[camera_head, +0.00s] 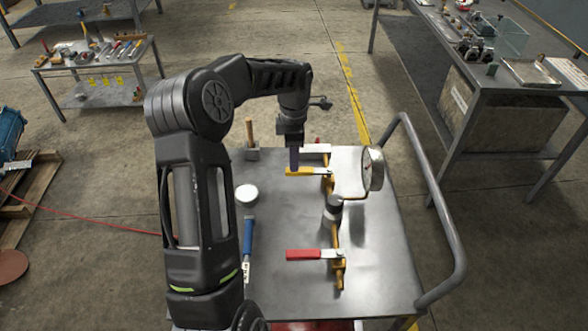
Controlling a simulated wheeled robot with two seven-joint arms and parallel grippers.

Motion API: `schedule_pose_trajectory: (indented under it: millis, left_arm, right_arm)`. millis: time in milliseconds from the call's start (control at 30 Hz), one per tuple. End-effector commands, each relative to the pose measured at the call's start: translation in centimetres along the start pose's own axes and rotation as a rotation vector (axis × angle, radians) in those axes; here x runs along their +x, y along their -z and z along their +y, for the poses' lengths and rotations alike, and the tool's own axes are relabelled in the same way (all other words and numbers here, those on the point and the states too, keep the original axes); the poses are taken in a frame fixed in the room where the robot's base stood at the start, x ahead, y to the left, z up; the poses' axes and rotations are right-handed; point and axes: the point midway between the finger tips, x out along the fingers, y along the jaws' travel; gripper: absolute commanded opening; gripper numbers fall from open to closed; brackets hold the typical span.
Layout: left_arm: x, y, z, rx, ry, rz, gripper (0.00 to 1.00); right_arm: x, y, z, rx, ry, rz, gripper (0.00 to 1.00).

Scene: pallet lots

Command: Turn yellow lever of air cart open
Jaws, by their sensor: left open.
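The air cart (390,255) is a grey metal table with a curved grey push rail on its right. A brass pipe assembly (336,230) runs along its top. The yellow lever (308,172) sits at the far end of the pipe and points left across it. A red lever (312,255) sits at the near end, also pointing left. My left gripper (294,158) points down at the yellow lever's left end. It is open, but its fingers overlap in this view, and I cannot tell whether they touch the lever. My right gripper is not in view.
A round gauge (373,169) stands right of the pipe. A white round container (246,195), a blue-handled tool (248,240) and a wooden-handled hammer (251,142) lie on the left. A workbench (500,75) stands at right, a tool table (98,60) at far left.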

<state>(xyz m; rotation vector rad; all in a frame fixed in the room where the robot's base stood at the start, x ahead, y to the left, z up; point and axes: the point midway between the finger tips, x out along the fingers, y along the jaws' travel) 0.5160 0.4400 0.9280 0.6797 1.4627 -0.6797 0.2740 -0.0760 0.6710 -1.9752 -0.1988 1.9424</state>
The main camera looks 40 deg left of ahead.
Motion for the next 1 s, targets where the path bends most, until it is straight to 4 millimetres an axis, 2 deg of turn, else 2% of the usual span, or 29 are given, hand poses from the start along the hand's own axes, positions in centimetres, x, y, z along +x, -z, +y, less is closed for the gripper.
schedule_pose_trajectory:
  millis: [33, 200, 333, 600, 1000]
  left_arm:
    - [1.5, 0.0, 0.0, 0.0, 0.001, -0.001, 0.44]
    - [3.6, 0.0, 0.0, 0.001, 0.001, 0.0, 0.44]
    - [4.2, 0.0, 0.0, 0.0, 0.0, -0.001, 0.44]
    - [4.2, 0.0, 0.0, 0.0, -0.001, -0.001, 0.44]
    - [4.1, 0.0, 0.0, 0.0, -0.001, -0.001, 0.11]
  right_arm:
    - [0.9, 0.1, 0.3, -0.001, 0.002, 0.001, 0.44]
    - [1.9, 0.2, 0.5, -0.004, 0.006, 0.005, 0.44]
    - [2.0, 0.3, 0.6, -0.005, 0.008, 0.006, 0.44]
    - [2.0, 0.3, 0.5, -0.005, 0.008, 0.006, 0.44]
    - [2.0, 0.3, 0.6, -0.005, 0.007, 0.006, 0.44]
